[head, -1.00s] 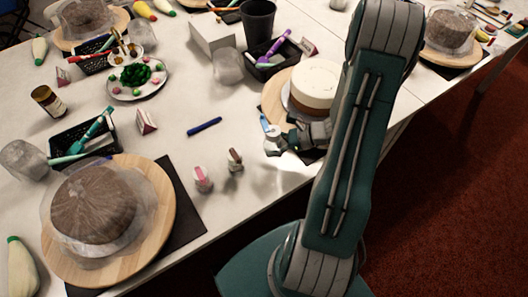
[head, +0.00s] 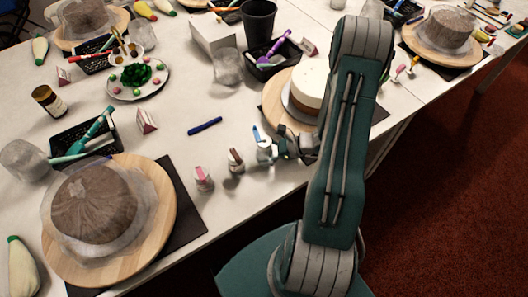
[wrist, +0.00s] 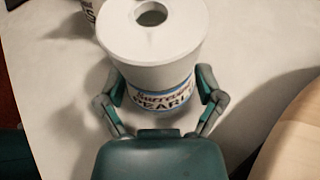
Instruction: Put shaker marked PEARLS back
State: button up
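The PEARLS shaker (wrist: 160,92) is white with a wide, holed lid and a blue-edged label reading PEARLS. In the wrist view it sits between the two fingers of my gripper (wrist: 160,90), which appear closed on its sides. In the head view the shaker (head: 264,152), with a blue tag on top, looks upright at the near table edge, my gripper (head: 287,147) at its right side. I cannot tell whether its base rests on the table. To its left stand a brown-tagged shaker (head: 236,163) and a pink-tagged shaker (head: 203,180).
A white-and-brown cake (head: 308,90) on a wooden turntable (head: 275,108) stands behind my gripper. A blue pen (head: 205,126) lies behind the shakers. A covered brown cake (head: 93,205) stands front left. Another shaker (wrist: 88,12) shows at the wrist view's top edge.

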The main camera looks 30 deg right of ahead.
dwell(0.4)
jog(key=v, duration=1.2)
jog(key=shift+w, duration=0.1)
jog(key=shift+r, duration=0.2)
jog(key=a+r+n+g+h, duration=0.5)
jog(key=a+r+n+g, duration=0.2)
jog(key=a+r+n, duration=0.7)
jog(key=s+a+r+n+t+h, duration=0.2)
jog(key=s+a+r+n+h, duration=0.1)
jog(key=r+n, duration=0.2)
jog(key=s+a+r+n+t+h, duration=0.3)
jog(key=r+n, duration=0.2)
jog(key=r, duration=0.3)
jog(key=shift+s+r+n, duration=0.3)
jog(key=shift+s+r, duration=0.1)
jog(key=shift+d, duration=0.1)
